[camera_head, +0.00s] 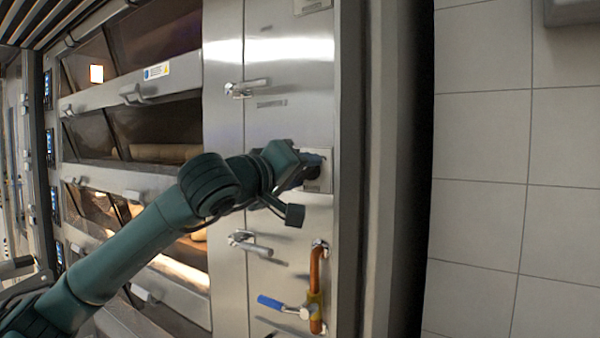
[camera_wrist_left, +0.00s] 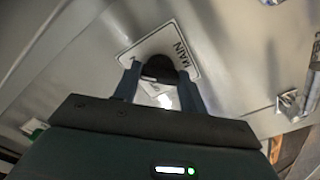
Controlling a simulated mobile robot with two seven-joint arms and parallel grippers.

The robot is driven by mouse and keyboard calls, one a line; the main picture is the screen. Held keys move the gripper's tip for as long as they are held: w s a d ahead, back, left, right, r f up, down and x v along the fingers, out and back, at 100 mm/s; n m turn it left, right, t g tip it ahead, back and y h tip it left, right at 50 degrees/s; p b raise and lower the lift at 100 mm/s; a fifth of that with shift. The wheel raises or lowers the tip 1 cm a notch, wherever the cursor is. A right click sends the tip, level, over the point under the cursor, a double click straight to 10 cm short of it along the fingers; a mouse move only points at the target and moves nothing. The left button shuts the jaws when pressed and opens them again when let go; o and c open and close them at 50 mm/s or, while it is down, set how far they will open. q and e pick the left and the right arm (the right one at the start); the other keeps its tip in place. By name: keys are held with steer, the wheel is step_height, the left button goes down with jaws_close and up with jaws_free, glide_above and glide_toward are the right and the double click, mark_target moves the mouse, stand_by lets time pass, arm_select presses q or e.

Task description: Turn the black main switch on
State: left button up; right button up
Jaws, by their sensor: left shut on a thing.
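The black main switch (camera_wrist_left: 160,68) sits on a light plate (camera_wrist_left: 187,45) marked MAIN in the left wrist view. My left gripper (camera_wrist_left: 158,80) has one finger on each side of the switch knob and is shut on it. In the head view the left gripper (camera_head: 308,172) reaches the switch plate (camera_head: 325,168) on the steel panel, and the gripper hides most of the knob. I cannot read the knob's exact angle. My right gripper is not in view.
Metal door handles (camera_head: 246,88) and (camera_head: 250,243) stick out above and below my left wrist. An orange pipe with a blue-handled valve (camera_head: 272,302) stands below the switch. Deck oven windows (camera_head: 155,125) fill the left. Tiled floor (camera_head: 480,140) lies right.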

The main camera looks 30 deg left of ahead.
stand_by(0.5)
arm_select(q)
steer(key=o, duration=1)
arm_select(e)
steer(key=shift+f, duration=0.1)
arm_select(q)
steer(key=shift+s+a+b, duration=0.3)
steer(key=shift+s+b, duration=0.25)
steer(key=shift+s, duration=1.65)
steer(key=shift+s+a+b, duration=0.3)
steer(key=shift+s+b, duration=0.2)
steer(key=shift+s, duration=1.65)
steer(key=shift+s+a+b, duration=0.3)
steer(key=shift+s+b, duration=0.25)
steer(key=shift+s, duration=1.65)
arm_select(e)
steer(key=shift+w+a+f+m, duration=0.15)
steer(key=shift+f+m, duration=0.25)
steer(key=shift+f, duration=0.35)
